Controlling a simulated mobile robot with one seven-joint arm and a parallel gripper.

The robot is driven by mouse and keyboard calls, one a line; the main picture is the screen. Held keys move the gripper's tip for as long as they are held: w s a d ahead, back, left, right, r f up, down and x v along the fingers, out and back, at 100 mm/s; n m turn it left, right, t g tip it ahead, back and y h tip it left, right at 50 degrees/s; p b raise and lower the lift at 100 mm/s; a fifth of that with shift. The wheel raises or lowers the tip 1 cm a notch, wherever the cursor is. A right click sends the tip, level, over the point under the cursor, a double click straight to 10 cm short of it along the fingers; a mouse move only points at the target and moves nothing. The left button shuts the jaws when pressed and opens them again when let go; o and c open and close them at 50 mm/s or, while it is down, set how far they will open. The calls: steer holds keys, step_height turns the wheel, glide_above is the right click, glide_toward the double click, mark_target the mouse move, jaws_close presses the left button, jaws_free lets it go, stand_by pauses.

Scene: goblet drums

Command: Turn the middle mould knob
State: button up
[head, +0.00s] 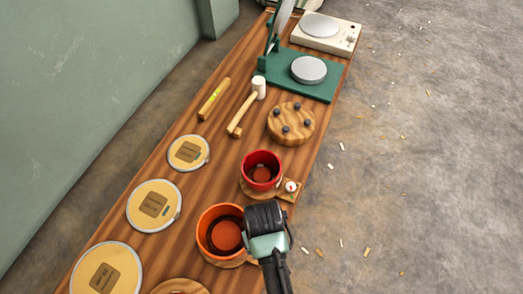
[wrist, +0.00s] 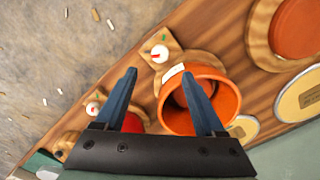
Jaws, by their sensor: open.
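The middle mould, an orange pot (head: 211,222), stands on a round wooden base between a smaller red pot (head: 261,160) and a larger mould at the near end. The middle mould's knob (wrist: 159,53), a white dial with a red mark on a small wooden block, shows in the wrist view just beyond my fingertips. In the head view my gripper hides this knob. My gripper (wrist: 158,74) is open and empty, with its fingers above the orange pot's outer side. The fingertips look apart from the knob; their height above it is hard to tell.
The red pot's knob (head: 291,187) sits on its right. Yellow discs (head: 147,218) line the table's left side. A mallet (head: 243,112), a wooden disc with dark pegs (head: 277,128) and a green press (head: 322,88) lie farther back. The floor on the right holds only small scraps.

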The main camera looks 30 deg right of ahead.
step_height(320, 180, down, 10)
steer(key=b, duration=0.6)
jaws_close()
